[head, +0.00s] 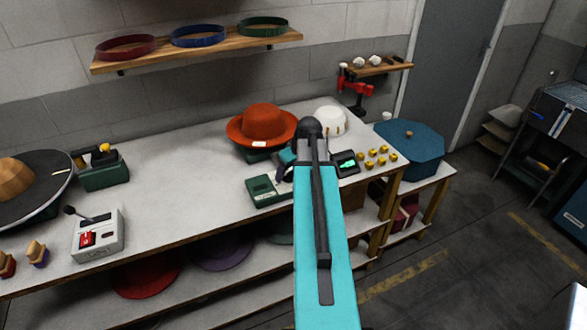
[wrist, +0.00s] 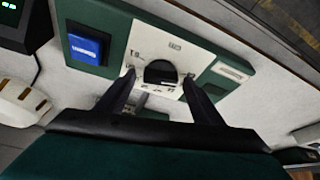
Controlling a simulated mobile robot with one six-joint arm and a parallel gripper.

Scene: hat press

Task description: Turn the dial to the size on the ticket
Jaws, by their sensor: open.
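A green box (head: 268,191) with a pale face plate sits on the bench; my arm partly covers its right side in the head view. In the wrist view the box (wrist: 118,22) shows a blue screen (wrist: 88,47) and a white plate (wrist: 134,38) with small markings. A dark round dial (wrist: 160,71) sits in the plate. My gripper (wrist: 158,78) is open, with one finger on each side of the dial; I cannot tell whether they touch it. A white card, possibly the ticket (head: 259,144), lies on the orange hat's brim; its writing is too small to read.
An orange hat (head: 264,122) and a white hat (head: 329,119) stand behind the box. A dark unit with a green display (head: 346,162) and several yellow pieces (head: 377,155) are to the right. A grey box with a lever (head: 98,235) is at left.

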